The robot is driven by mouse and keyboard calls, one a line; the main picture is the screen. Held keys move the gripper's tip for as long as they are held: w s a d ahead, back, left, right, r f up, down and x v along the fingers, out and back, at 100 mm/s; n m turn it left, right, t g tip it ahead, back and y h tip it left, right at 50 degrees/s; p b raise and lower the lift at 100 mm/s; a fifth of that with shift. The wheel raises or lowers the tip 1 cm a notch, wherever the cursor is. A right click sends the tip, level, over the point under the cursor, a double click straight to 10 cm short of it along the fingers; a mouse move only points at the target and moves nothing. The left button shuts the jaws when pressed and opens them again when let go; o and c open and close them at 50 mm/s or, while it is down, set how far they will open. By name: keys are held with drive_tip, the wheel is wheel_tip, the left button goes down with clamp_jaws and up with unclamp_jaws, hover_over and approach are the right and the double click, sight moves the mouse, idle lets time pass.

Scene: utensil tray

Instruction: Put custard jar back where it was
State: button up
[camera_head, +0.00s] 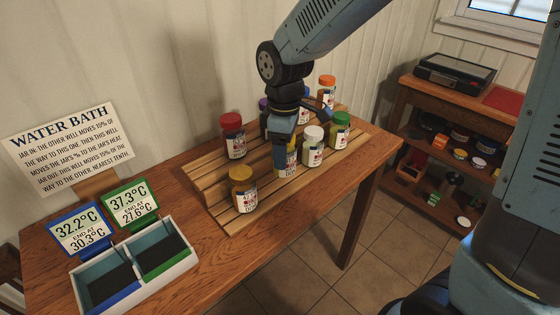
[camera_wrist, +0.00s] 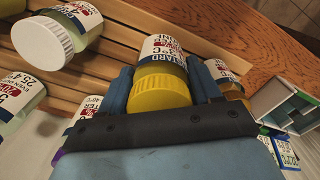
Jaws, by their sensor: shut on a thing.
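The custard jar, with a yellow lid (camera_wrist: 162,95) and a white label, is between the fingers of my gripper (camera_wrist: 165,90) in the wrist view. My gripper (camera_head: 284,140) is shut on it. In the head view the jar (camera_head: 287,160) shows partly below my gripper, over the front part of the stepped wooden rack (camera_head: 215,192). It is between a jar with a mustard-coloured lid (camera_head: 243,190) and a white-lidded jar (camera_head: 312,146). I cannot tell whether its base touches the rack.
A green-lidded jar (camera_head: 339,132) stands right of the white-lidded one. Red-lidded (camera_head: 233,136) and orange-lidded (camera_head: 326,90) jars stand behind; others are partly hidden by my arm. The water bath (camera_head: 160,281) at front left has two empty wells; its displays read 32.2°C and 37.3°C.

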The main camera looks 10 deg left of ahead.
drive_tip(key=shift+w+a+f, duration=0.4)
drive_tip(key=shift+w+f, duration=0.1)
drive_tip(key=shift+f, duration=1.85)
drive_tip(key=o, duration=1.4)
drive_tip(key=shift+f, duration=0.1)
drive_tip(key=shift+o, duration=0.2)
wheel_tip(320, 180, up, 12)
drive_tip(key=shift+r, duration=0.1)
